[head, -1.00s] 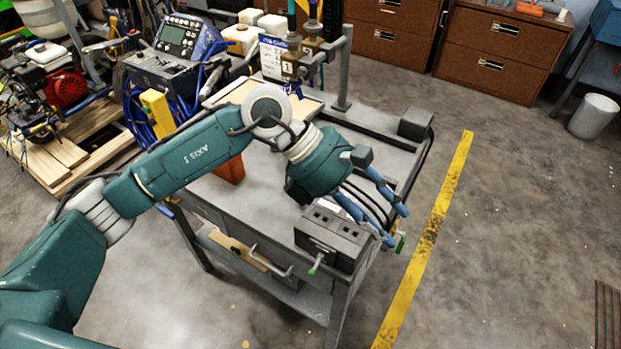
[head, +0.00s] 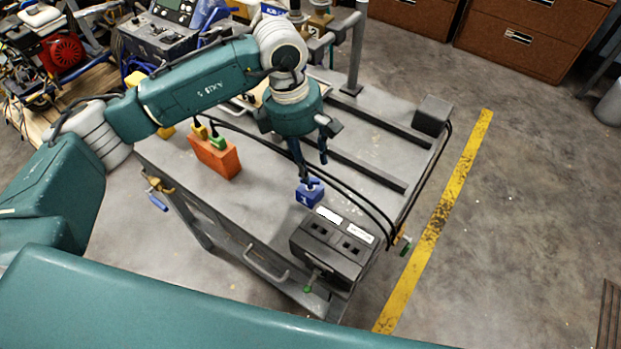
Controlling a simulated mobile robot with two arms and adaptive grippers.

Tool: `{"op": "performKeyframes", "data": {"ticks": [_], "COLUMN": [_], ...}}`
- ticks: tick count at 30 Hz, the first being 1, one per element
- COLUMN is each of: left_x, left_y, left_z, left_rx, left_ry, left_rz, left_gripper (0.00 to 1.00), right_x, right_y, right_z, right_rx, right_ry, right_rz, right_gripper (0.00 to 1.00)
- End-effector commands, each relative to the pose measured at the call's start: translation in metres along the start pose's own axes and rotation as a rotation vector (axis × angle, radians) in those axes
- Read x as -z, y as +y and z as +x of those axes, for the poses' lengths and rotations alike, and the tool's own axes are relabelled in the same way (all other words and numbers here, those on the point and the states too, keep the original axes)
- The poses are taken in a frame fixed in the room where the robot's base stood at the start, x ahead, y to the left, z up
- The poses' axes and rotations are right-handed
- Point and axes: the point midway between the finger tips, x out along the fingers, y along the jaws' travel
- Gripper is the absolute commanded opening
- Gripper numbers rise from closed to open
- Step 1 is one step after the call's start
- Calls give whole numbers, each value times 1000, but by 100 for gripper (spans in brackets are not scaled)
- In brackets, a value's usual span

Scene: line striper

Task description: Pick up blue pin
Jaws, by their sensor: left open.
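A small blue block-shaped piece (head: 310,194) with a pale mark on its front sits on the grey cart top (head: 255,215), just behind the dark socket box; I take it as the blue pin. My left gripper (head: 312,170) points down just above it. Its two dark fingers are apart, with nothing seen between them, and the left fingertip is close to the piece's top. I cannot tell if they touch. My right gripper is not in view.
A dark box with sockets (head: 332,247) stands at the cart's front corner. An orange block (head: 214,157) with yellow and green pieces is to the left. Black cables (head: 350,197) run past the blue piece. Rails (head: 365,162) lie behind.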

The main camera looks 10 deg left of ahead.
Motion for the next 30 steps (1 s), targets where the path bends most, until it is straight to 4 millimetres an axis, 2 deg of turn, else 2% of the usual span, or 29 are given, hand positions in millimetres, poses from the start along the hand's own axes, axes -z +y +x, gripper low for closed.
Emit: {"op": "performKeyframes", "data": {"ticks": [2,5,12,14,23,30], "left_x": [0,0,2,2,2,2], "left_y": [0,-1,-5,-5,-4,-4], "left_z": [6,12,46,53,60,60], "left_rx": [0,2,2,2,-2,-1], "left_ry": [-1,-1,-2,-1,-2,-2], "left_rz": [0,0,-1,-2,0,0], "left_gripper": [43,43,43,43,43,0], "right_x": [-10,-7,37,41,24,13], "right_y": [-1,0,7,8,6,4], "right_z": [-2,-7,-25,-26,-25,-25], "right_rx": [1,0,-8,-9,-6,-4], "right_ry": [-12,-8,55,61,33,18], "right_rz": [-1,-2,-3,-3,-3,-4], "right_gripper": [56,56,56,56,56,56]}}
